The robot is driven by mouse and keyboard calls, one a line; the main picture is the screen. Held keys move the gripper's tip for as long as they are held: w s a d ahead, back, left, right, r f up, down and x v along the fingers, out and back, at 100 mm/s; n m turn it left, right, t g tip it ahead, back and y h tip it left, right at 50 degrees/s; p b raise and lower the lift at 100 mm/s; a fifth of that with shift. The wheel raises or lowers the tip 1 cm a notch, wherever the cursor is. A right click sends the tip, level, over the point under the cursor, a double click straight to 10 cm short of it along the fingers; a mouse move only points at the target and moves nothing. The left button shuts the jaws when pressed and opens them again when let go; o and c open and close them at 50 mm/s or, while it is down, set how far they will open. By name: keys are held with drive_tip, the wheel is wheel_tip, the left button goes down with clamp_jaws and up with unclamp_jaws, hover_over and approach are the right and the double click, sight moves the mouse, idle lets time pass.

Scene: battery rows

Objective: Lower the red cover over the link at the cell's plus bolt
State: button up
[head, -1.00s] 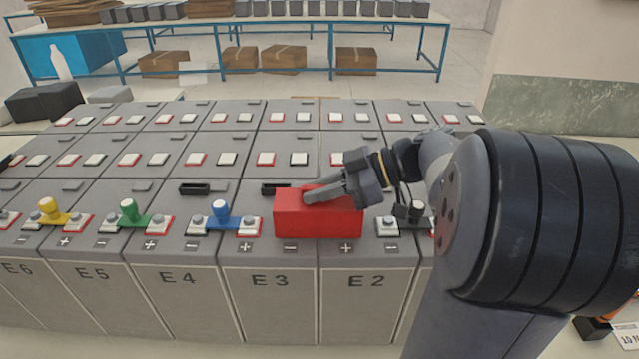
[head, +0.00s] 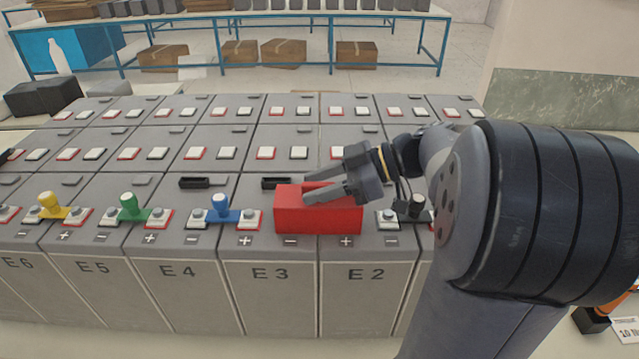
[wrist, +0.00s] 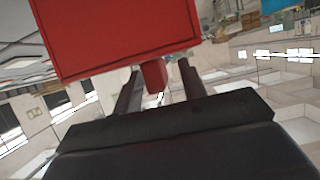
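The red cover (head: 318,215) is a box sitting level across the boundary of cells E3 and E2, above the E3 minus and E2 plus marks. It hides the bolts and any link under it. In the wrist view the cover (wrist: 120,35) fills the upper left, with its small red grip (wrist: 155,77) between my two fingers. My gripper (head: 307,190) is at the cover's top, coming from the right. Its fingers are spread, and gaps show on both sides of the grip in the wrist view.
A blue-handled link (head: 222,209), a green one (head: 130,207) and a yellow one (head: 50,206) stand to the left. A dark-handled link (head: 415,206) is close on the right, partly behind my arm. Open black holders (head: 195,183) lie behind. The space above the rear rows is clear.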

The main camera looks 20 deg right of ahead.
drive_tip(key=b+v, duration=0.1)
drive_tip(key=v, duration=0.9)
drive_tip(key=shift+d+r, duration=0.2)
drive_tip(key=shift+d, duration=0.15)
drive_tip(key=p+x, duration=0.1)
drive_tip(key=x, duration=0.9)
drive_tip(key=shift+a+f, duration=0.15)
drive_tip(key=shift+a, duration=0.25)
wheel_tip(320, 180, up, 2)
drive_tip(key=shift+p, duration=0.45)
drive_tip(key=shift+r, duration=0.4)
